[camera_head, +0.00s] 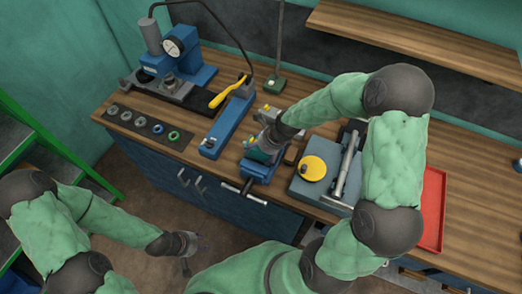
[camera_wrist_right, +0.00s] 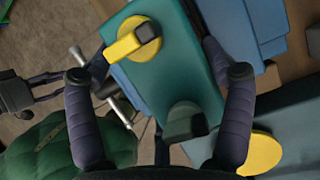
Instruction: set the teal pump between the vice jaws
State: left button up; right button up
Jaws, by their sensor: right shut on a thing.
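The teal pump (camera_wrist_right: 172,72) is a teal block with a yellow-and-black knob and a dark grey fitting; it lies between the fingers of my right gripper (camera_wrist_right: 160,95). In the head view the right gripper (camera_head: 264,143) comes down over the blue vice (camera_head: 258,172), and only a little of the pump (camera_head: 257,154) shows at its tips. The pump is at the vice's jaws, but I cannot tell whether it is seated between them. The vice handle (camera_wrist_right: 112,95) shows below the pump. My left gripper (camera_head: 186,246) is open and empty in front of the bench.
A grey-blue block with a yellow disc (camera_head: 313,168) and a metal cylinder (camera_head: 347,167) stands right of the vice. A red tray (camera_head: 434,210) lies further right. A yellow-handled blue tool (camera_head: 230,120), a gauge press (camera_head: 180,60) and a mat of rings (camera_head: 145,125) stand left.

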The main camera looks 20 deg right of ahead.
jog(key=shift+s+a+f, duration=0.15)
jog(key=shift+s+f, duration=0.1)
jog(key=shift+f, duration=0.15)
jog(key=shift+s+f, duration=0.2)
jog(key=shift+s+a+f+b, duration=0.1)
jog(key=shift+f+b, duration=0.1)
jog(key=shift+b, duration=0.1)
jog(key=shift+o, duration=0.3)
jog(key=shift+s+f, duration=0.2)
jog(key=shift+f, duration=0.1)
jog(key=shift+o, duration=0.5)
jog(key=shift+f, duration=0.1)
jog(key=shift+o, duration=0.4)
jog(key=shift+w+f, duration=0.15)
jog(key=shift+w, duration=0.15)
jog(key=o, duration=1.3)
jog(key=shift+o, duration=0.2)
